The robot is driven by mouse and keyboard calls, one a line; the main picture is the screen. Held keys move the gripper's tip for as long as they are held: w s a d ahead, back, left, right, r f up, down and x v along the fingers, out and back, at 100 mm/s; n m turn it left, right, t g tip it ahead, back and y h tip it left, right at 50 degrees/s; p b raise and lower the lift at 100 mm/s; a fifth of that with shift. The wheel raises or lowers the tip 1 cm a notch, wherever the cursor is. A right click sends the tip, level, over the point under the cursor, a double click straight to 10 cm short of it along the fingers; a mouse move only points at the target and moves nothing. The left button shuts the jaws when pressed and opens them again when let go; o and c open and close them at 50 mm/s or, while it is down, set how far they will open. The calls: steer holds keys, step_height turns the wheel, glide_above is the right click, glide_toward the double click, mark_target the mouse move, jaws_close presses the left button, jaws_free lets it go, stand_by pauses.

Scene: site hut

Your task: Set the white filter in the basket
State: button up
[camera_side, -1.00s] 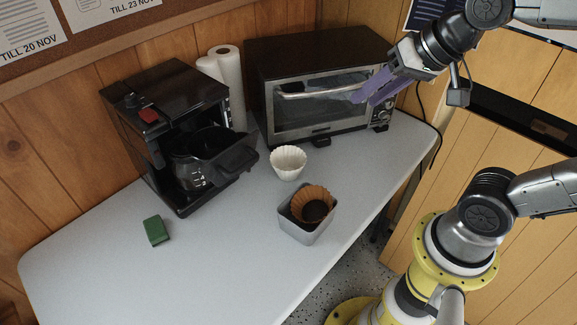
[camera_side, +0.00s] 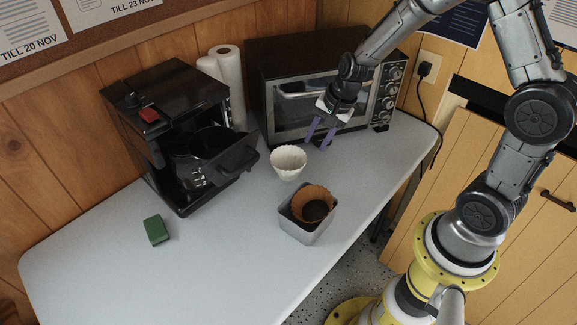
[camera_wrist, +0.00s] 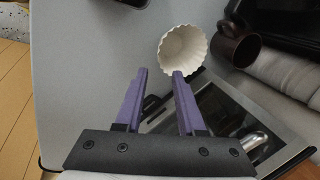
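The white filter (camera_side: 288,163), a fluted paper cup, stands upright and empty on the table in front of the toaster oven. It also shows in the wrist view (camera_wrist: 182,50), just beyond my fingertips. My gripper (camera_side: 317,144) has two purple fingers, spread apart with nothing between them. It is above and to the right of the filter in the side view, apart from it. In the wrist view my gripper (camera_wrist: 160,73) points toward the filter. The black basket (camera_side: 236,161) with a handle appears to stick out from the coffee maker's front; its inside is largely hidden.
The coffee maker (camera_side: 150,118) holds a glass carafe (camera_side: 192,174). The toaster oven (camera_side: 300,62) stands behind the filter, close to my gripper. A square metal tin (camera_side: 301,235) holds a brown filter (camera_side: 313,197). A green block (camera_side: 156,231) lies front left. The table's front (camera_side: 190,285) is clear.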

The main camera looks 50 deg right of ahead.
steer(key=shift+x, duration=4.3)
jaws_close()
